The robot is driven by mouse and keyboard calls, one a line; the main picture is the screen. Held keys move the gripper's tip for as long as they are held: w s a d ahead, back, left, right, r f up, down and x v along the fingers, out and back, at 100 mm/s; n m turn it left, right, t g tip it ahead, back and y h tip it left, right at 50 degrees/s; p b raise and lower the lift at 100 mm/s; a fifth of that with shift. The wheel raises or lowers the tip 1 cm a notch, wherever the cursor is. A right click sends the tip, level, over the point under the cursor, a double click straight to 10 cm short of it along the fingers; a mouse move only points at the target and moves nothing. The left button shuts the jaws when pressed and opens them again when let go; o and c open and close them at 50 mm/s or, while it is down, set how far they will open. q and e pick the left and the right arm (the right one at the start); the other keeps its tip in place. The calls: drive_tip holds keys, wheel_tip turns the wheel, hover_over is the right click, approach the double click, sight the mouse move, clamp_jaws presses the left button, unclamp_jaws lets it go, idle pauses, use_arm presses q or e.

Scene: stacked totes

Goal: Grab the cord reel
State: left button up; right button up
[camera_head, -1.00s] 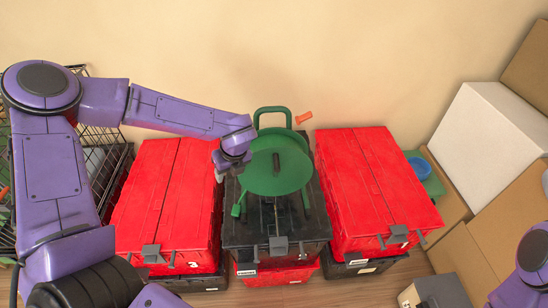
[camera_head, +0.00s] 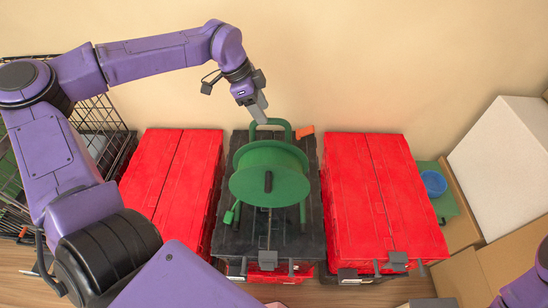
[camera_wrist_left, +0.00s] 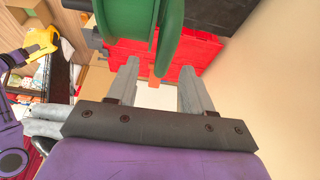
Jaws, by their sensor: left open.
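The green cord reel (camera_head: 270,172) stands on the black tote's lid (camera_head: 255,240), in the middle of the head view. Its drum faces me and its tube handle (camera_head: 289,128) rises at the back. My left gripper (camera_head: 259,112) is above and behind the reel, pointing down close to the handle. In the left wrist view its two grey fingers (camera_wrist_left: 158,90) are apart, and the reel (camera_wrist_left: 140,20) fills the top beyond them.
Red totes flank the black one at left (camera_head: 170,180) and right (camera_head: 380,190). An orange object (camera_head: 305,132) lies behind the reel. A wire basket (camera_head: 100,125) is at left, cardboard boxes (camera_head: 500,250) at right. The wall (camera_head: 380,60) rises close behind.

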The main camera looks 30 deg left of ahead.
sight(273, 124)
use_arm(q)
drive_tip(key=x, duration=0.2)
drive_tip(key=p+x, duration=0.1)
drive_tip(key=x, duration=0.2)
drive_tip(key=w+p+x, duration=0.1)
drive_tip(key=x, duration=0.1)
drive_tip(key=shift+f, duration=0.35)
drive_tip(key=shift+c, duration=0.3)
clamp_jaws()
idle(0.6)
drive_tip(key=shift+w+r, duration=0.15)
drive_tip(key=shift+r, duration=0.05)
